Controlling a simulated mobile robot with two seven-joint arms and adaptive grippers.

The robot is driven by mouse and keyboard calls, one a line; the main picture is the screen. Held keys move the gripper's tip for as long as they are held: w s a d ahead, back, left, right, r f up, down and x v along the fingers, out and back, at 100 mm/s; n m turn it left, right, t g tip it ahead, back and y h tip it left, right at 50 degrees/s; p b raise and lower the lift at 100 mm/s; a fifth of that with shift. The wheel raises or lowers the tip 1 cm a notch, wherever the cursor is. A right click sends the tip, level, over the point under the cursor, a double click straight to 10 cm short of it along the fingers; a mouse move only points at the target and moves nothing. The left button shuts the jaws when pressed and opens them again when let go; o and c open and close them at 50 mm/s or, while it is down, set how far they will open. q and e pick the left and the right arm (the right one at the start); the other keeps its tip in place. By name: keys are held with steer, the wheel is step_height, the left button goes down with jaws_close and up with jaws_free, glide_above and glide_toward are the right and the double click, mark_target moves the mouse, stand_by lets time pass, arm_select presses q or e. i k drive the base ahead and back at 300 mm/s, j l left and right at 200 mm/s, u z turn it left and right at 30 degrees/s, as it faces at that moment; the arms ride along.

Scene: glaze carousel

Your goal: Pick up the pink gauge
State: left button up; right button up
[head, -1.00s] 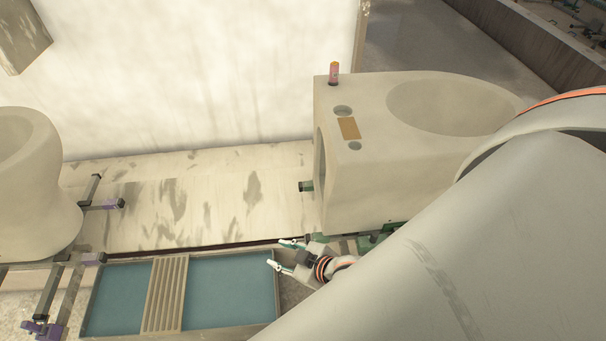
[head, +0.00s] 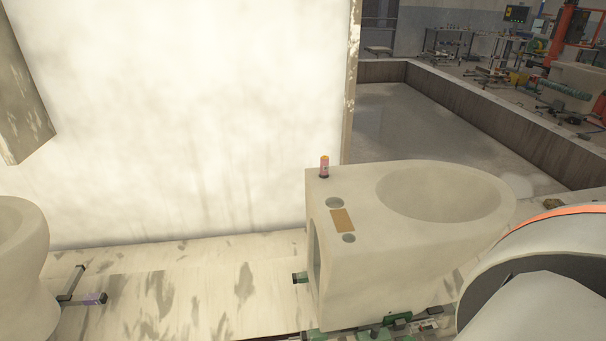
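Neither gripper shows in the head view now, and nothing is seen touching the gauge. My arm fills the lower right corner.
The ceramic's top has a large oval bowl, two round holes and a tan patch (head: 342,220). A second ceramic piece (head: 18,265) stands at the left edge. A pale wall panel (head: 190,120) rises behind. The pale deck (head: 190,285) between the pieces is mostly clear.

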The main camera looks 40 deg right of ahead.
mark_target(324, 159)
steer(key=j+z, duration=0.15)
steer(key=z, duration=1)
steer(key=l+z, duration=0.1)
steer(key=i+l, duration=0.05)
